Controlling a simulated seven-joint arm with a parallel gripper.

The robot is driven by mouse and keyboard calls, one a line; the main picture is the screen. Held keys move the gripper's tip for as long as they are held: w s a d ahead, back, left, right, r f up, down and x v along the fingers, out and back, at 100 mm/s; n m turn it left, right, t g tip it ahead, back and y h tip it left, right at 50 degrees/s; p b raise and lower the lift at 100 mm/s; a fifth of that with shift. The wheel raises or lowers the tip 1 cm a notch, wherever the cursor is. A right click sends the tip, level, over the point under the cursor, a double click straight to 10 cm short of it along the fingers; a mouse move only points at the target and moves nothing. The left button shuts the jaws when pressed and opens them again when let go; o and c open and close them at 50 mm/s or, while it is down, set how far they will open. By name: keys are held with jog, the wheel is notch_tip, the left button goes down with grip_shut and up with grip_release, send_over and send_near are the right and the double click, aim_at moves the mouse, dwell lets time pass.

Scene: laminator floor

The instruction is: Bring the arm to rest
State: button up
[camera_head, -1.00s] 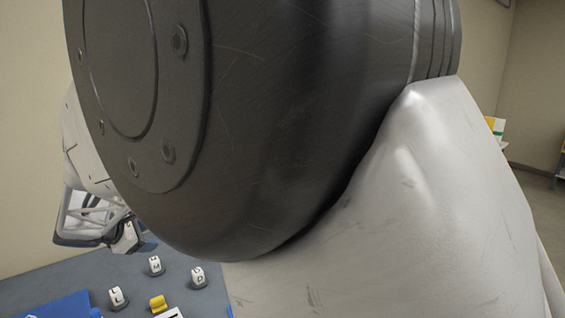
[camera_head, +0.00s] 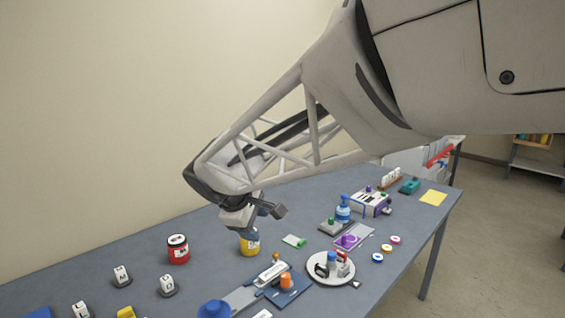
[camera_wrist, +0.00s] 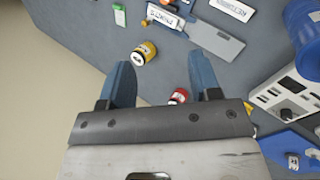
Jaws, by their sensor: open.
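My gripper (camera_head: 258,214) hangs above the far side of the blue-grey table (camera_head: 110,254) in the head view, at the end of my arm reaching in from the upper right. In the wrist view its two blue fingers (camera_wrist: 160,78) stand apart with nothing held. A yellow jar (camera_head: 249,243) stands just below the gripper in the head view, its top partly covered. In the wrist view this yellow jar (camera_wrist: 146,51) and a red jar (camera_wrist: 179,96) show in the gap between the fingers, on the table farther off.
The red jar (camera_head: 178,249) stands left of the gripper, near lettered pieces (camera_head: 122,275). A white round tray (camera_head: 318,274), an orange piece (camera_head: 287,281), a blue bottle (camera_head: 343,209) and a yellow sheet (camera_head: 433,198) lie to the right. A wall rises behind the table.

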jog(key=s+d+m+g+y, duration=0.1)
jog(key=s+d+m, duration=0.2)
jog(key=s+d, duration=0.4)
jog(key=s+d+m+g+y, duration=0.1)
jog(key=s+d+m, duration=0.3)
jog(key=d, duration=0.5)
jog(key=s+d+f+m+y, duration=0.1)
jog(key=s+d+f+m, duration=0.1)
jog(key=s, duration=0.5)
jog(key=s+d+f+m+y, duration=0.1)
jog(key=s+d+f+m, duration=0.1)
jog(key=s+d+m, duration=0.3)
jog(key=s+d, duration=0.1)
jog(key=s, duration=0.1)
jog(key=shift+s+d+f, duration=0.15)
jog(key=shift+s+d, duration=0.2)
